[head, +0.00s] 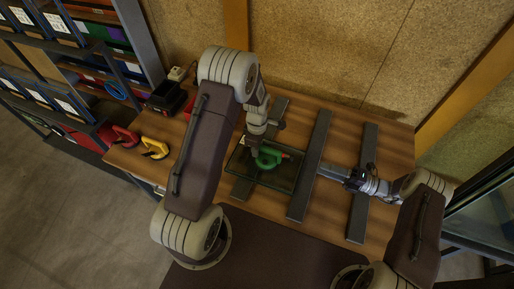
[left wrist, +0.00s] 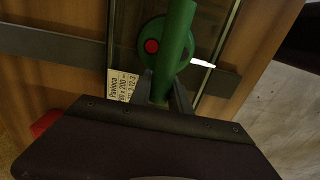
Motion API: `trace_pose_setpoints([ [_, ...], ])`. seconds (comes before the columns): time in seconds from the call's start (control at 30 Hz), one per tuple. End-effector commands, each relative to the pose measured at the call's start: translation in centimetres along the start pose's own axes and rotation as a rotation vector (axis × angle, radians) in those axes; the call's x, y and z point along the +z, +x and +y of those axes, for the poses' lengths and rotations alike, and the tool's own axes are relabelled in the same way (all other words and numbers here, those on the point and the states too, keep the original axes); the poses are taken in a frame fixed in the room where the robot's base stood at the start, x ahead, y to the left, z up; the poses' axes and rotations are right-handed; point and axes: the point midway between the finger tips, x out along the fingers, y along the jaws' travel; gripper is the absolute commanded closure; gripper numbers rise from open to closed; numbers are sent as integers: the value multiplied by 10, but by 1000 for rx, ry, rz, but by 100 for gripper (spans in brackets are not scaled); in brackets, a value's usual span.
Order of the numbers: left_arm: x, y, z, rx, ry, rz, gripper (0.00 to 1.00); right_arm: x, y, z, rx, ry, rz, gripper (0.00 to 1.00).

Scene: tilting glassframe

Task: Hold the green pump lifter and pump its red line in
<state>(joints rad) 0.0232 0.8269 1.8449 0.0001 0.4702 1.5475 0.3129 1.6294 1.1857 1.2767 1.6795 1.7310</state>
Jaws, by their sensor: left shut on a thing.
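The green pump lifter (head: 268,161) sits on the dark glass pane (head: 284,183) on the table. My left gripper (head: 254,150) is above it. In the left wrist view, my left gripper (left wrist: 161,95) is shut on the lifter's green handle (left wrist: 174,50). A green disc with a red round centre (left wrist: 151,46) shows beside the handle, and a pale tip (left wrist: 202,63) sticks out to the right. A small reddish end (head: 285,155) shows at the lifter's right in the head view. I cannot make out a red line clearly. My right gripper (head: 328,171) is at the grey bars; its fingers are too small to judge.
Grey bars (head: 311,165) lie across the wooden table (head: 213,168). A paper label (left wrist: 122,84) is near the left fingers. Red (head: 125,137) and yellow (head: 154,148) lifters and a dark box (head: 166,97) are at the left. Shelves (head: 100,60) stand beyond.

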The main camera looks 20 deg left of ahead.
Motion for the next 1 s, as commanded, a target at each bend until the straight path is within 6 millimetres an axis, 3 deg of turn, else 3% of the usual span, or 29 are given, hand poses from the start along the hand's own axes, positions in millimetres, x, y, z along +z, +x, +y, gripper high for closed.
trace_pose_setpoints([
  [0.87, 0, 0, 0, 1, 0, 0, 100, 0, 0, 0, 0, 0, 0, 64],
  [0.9, 0, 0, 0, 1, 0, 0, 100, 0, 0, 0, 0, 0, 0, 66],
  [1.0, 0, 0, 0, 1, 0, 0, 100, 0, 0, 0, 0, 0, 0, 94],
])
